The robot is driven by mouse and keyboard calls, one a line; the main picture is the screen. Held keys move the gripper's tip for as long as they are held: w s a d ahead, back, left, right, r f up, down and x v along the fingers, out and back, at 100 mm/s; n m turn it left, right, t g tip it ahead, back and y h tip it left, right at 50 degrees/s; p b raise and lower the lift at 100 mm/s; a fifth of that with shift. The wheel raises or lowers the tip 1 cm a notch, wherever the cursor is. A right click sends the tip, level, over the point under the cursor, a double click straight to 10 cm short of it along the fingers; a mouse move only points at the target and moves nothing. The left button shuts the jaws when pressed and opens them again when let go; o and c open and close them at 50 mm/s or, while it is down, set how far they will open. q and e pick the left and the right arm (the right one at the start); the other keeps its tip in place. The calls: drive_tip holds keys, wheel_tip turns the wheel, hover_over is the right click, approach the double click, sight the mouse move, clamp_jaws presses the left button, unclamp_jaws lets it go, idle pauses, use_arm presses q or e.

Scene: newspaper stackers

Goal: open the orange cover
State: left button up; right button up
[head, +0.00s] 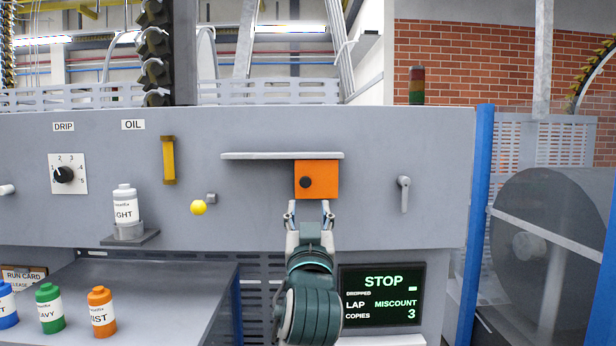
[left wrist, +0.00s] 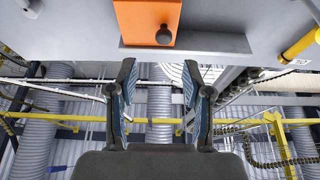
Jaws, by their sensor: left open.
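The orange cover (head: 317,179) is a square plate on the grey machine panel, with a dark round knob (head: 305,182) left of its middle. It sits flat under the right end of a pale ledge. My left gripper (head: 309,206) is just below the cover, open and pointing up toward it. In the left wrist view, the cover (left wrist: 147,20) and its knob (left wrist: 164,36) are at the top, beyond the two spread fingers (left wrist: 164,85). Nothing is between the fingers, and they appear apart from the knob. My right gripper is not in view.
The pale ledge (head: 282,156) sticks out above the cover. A lever handle (head: 403,193) is to the right, a yellow ball knob (head: 198,207) to the left. A bottle (head: 125,204) stands on a small shelf. A screen (head: 381,296) reading STOP is below right.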

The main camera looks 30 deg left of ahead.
sight(305, 184)
use_arm(q)
drive_tip(key=p+x, duration=0.1)
drive_tip(key=x, duration=0.3)
drive_tip(key=a+p+x, duration=0.1)
drive_tip(key=p+x, duration=0.1)
drive_tip(key=x, duration=0.3)
drive_tip(key=shift+a+p, duration=0.1)
drive_tip(key=shift+p, duration=0.2)
drive_tip(key=shift+w+a, duration=0.15)
drive_tip(key=shift+w, duration=0.05)
drive_tip(key=shift+d+r, duration=0.1)
drive_tip(key=shift+d, duration=0.3)
drive_tip(key=shift+c, duration=1.4)
drive_tip(key=c, duration=0.4)
drive_tip(key=shift+s, duration=0.1)
clamp_jaws()
